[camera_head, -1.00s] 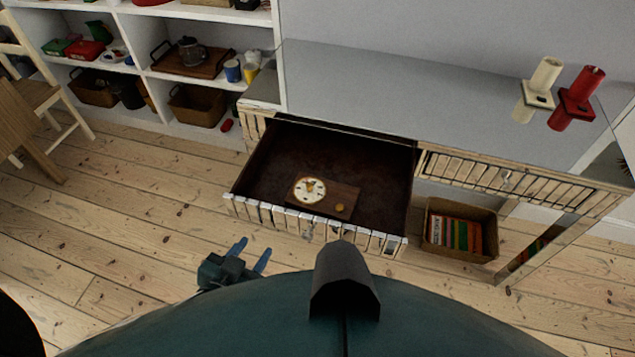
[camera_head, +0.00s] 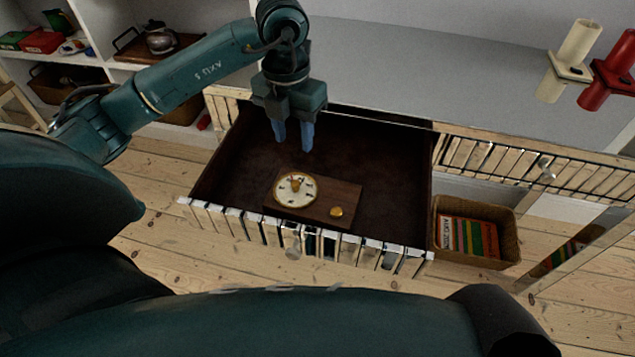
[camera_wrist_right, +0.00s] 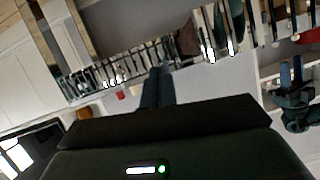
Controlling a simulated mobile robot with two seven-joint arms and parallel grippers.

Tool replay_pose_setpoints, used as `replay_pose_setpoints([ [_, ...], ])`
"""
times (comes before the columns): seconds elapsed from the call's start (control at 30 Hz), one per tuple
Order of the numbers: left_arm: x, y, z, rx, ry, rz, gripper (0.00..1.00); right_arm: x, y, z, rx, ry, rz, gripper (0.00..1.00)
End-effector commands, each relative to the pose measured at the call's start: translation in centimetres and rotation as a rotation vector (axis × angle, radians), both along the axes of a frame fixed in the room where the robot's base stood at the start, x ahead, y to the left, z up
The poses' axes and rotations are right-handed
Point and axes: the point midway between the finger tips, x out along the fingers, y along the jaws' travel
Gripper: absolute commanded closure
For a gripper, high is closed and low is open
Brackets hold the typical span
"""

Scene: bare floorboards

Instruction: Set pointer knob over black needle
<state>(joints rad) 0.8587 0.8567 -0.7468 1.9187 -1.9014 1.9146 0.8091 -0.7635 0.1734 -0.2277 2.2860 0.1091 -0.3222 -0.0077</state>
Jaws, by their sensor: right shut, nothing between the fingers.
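A round white dial (camera_head: 296,190) with dark marks sits on a brown wooden board (camera_head: 315,205) inside the open drawer. An orange-gold pointer knob (camera_head: 295,184) is near the dial's middle; the black needle is too small to tell from the marks. My left gripper (camera_head: 294,143) hangs over the drawer, beyond the dial, with its blue fingers apart and nothing between them. In the right wrist view, my right gripper (camera_wrist_right: 157,86) is shut and empty. The right gripper does not show in the head view.
The drawer's front edge (camera_head: 215,218) is lined with book spines. A small gold knob (camera_head: 336,211) sits on the board's right. A basket of books (camera_head: 475,235) stands right of the drawer.

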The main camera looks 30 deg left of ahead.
Motion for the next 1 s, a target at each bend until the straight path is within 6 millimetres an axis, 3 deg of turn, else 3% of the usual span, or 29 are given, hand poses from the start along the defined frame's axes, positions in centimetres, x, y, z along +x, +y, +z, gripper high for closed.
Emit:
replay_pose_setpoints([
  [0.23, 0.1, 0.8, -1.9, 0.034, -0.003, 0.017, 0.61, 0.0, -0.1, 0.0, 0.005, -0.010, -0.004, 1.00],
  [0.7, 0.0, 0.6, -11.1, 0.031, -0.003, 0.013, 0.61, 0.1, -0.4, 0.4, 0.002, -0.045, -0.011, 1.00],
  [1.0, 0.1, 0.7, -13.0, 0.031, -0.007, 0.012, 0.61, -0.5, -0.5, 0.0, 0.000, -0.035, -0.013, 1.00],
])
